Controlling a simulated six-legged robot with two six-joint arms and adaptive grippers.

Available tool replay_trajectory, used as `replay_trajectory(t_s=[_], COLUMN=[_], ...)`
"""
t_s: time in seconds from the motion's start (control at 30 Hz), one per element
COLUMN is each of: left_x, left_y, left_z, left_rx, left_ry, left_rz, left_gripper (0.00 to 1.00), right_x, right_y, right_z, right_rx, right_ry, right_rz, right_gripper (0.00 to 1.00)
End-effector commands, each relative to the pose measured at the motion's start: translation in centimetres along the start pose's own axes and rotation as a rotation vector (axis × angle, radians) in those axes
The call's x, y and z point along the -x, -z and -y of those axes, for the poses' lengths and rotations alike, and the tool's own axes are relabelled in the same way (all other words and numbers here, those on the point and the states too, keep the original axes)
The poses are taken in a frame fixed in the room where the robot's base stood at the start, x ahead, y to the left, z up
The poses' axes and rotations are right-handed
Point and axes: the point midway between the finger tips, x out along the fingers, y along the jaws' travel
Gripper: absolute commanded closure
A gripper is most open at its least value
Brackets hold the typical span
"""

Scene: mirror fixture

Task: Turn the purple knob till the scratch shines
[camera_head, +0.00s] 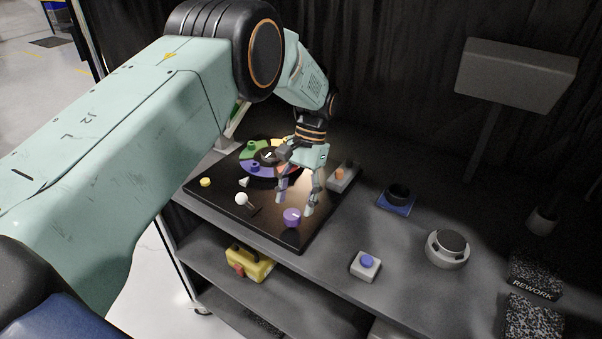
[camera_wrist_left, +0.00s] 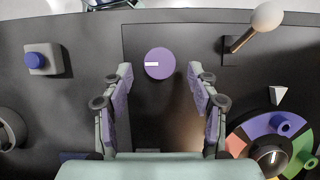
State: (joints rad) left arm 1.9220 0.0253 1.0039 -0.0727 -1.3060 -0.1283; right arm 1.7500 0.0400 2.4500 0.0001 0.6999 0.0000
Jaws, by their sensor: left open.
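The purple knob (camera_head: 292,217) sits near the front corner of a dark board (camera_head: 225,205). The wrist view shows the knob (camera_wrist_left: 160,63) from above, with a white mark pointing left. My left gripper (camera_head: 293,208) is open, fingers pointing down over the knob. In the wrist view the knob lies between the two fingertips of the gripper (camera_wrist_left: 160,75), with a gap on each side. I see no contact, and the height of the tips over the board is hard to tell. I cannot make out any scratch. My right gripper is not in view.
A white ball lever (camera_head: 241,199), a small white cone (camera_head: 244,182) and a coloured wheel (camera_head: 248,167) share the board. A blue-button box (camera_head: 366,266) and round grey device (camera_head: 447,248) are to the right. A grey panel (camera_head: 515,75) stands behind.

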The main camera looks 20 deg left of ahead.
Motion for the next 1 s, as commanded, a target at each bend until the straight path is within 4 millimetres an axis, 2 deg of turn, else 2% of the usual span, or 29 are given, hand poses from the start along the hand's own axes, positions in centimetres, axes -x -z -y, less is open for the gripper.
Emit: replay_trajectory(t_s=[0.03, 0.2, 0.4, 0.63, 1.0], left_x=[1.2, 4.8, 8.0, 9.4, 9.4], left_y=[0.1, 0.1, 0.1, 0.1, 0.0], left_z=[0.0, 0.0, 0.0, 0.0, 0.0], left_rx=[0.000, 0.000, 0.000, 0.000, 0.000], left_ry=[0.001, 0.001, 0.001, 0.000, 0.000], left_rz=[-0.005, -0.006, -0.005, -0.003, -0.002], left_gripper=[0.41, 0.41, 0.41, 0.41, 0.41], right_x=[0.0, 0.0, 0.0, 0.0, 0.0], right_y=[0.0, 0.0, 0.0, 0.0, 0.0], right_z=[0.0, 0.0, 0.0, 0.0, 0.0], right_rx=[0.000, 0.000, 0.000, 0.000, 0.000], right_ry=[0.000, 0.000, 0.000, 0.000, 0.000], right_rz=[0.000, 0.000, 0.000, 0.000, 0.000], right_gripper=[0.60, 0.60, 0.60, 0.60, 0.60])
